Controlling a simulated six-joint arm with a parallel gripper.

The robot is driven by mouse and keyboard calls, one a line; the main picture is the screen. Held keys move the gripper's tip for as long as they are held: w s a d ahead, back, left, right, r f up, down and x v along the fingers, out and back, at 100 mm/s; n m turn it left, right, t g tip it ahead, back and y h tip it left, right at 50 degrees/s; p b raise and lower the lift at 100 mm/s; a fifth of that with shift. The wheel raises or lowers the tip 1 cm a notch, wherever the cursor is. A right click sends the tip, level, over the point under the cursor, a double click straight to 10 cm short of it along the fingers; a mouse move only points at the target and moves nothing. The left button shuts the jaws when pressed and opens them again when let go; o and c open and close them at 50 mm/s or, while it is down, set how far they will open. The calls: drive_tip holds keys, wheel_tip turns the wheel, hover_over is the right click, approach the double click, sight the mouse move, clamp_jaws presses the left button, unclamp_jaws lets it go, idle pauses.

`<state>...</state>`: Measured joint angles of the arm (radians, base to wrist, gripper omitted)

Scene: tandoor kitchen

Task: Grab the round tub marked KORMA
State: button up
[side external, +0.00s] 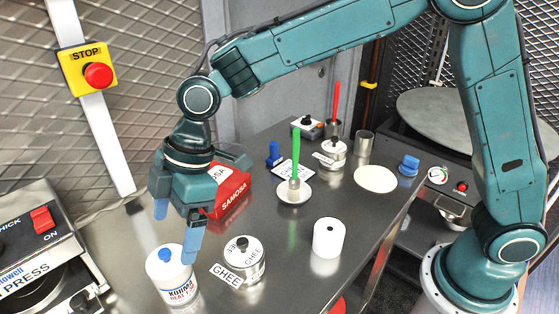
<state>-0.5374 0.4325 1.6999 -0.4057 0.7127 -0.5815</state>
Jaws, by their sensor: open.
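The KORMA tub (171,277) is a round white tub with a blue knob on its lid and a printed label, upright near the front left of the steel table. My gripper (176,235) points down above and behind it, with its blue fingers apart and nothing between them. One fingertip shows close to the right of the tub's lid in the picture; I cannot tell whether it touches. The other finger is to the upper left, clear of the tub.
A round GHEE tin (247,262) stands close right of the tub. A white roll (328,239) is farther right. A red SAMOSA box (230,190) sits behind my gripper. A press machine (40,250) is at the left. The steel table (290,285) has free room at its front.

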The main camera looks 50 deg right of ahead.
sight(169, 250)
drive_tip(key=shift+x, duration=1.35)
drive_tip(key=shift+x, duration=2.6)
drive_tip(key=c, duration=1.2)
drive_tip(key=shift+c, duration=0.2)
drive_tip(key=shift+r, duration=0.2)
wheel_tip(169, 250, up, 20)
